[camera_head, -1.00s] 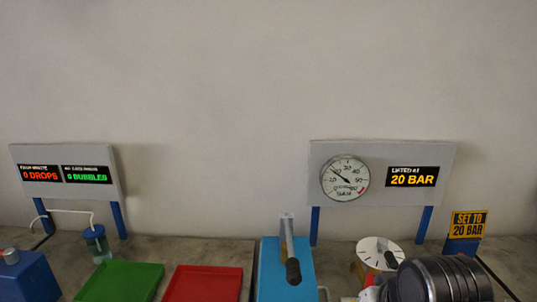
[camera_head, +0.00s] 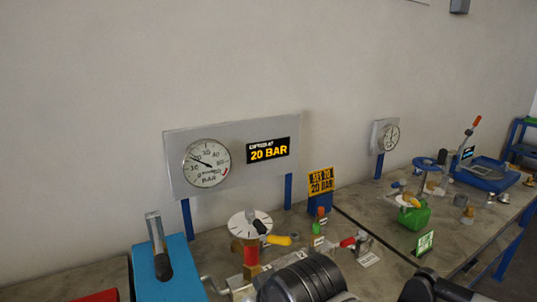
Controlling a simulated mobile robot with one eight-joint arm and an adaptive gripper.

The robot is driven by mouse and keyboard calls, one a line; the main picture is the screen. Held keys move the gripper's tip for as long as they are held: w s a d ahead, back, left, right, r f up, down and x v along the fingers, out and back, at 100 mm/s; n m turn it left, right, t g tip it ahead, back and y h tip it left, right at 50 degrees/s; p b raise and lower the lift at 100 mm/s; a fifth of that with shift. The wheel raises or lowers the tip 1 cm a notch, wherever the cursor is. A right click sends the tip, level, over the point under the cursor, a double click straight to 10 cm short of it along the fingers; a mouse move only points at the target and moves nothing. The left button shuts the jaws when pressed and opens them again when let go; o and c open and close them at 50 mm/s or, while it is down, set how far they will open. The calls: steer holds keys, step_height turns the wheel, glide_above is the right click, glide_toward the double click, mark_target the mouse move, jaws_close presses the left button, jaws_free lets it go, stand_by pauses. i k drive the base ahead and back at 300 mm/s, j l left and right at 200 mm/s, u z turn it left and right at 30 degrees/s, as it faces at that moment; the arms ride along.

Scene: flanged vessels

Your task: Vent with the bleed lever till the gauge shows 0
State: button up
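The round gauge (camera_head: 207,163) is on a grey panel left of centre. Its needle points to the upper left, roughly between the 10 and 20 marks, not at 0. A lever with a yellow grip (camera_head: 279,240) is beside the white dial (camera_head: 250,224), and a lever with a red grip (camera_head: 348,242) is further right. The labels are too small to read, so I cannot tell which is the bleed lever. My gripper's fingers are not in view; black ribbed parts, probably my arm, cover the bottom centre.
A sign (camera_head: 321,182) reads SET TO 20 BAR. A blue pump (camera_head: 168,270) with a black-gripped handle stands at the left. A second gauge (camera_head: 388,137), a green stand (camera_head: 413,217) and a blue tray (camera_head: 487,174) are further right.

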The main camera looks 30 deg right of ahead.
mark_target(361, 235)
steer(key=z, duration=1.4)
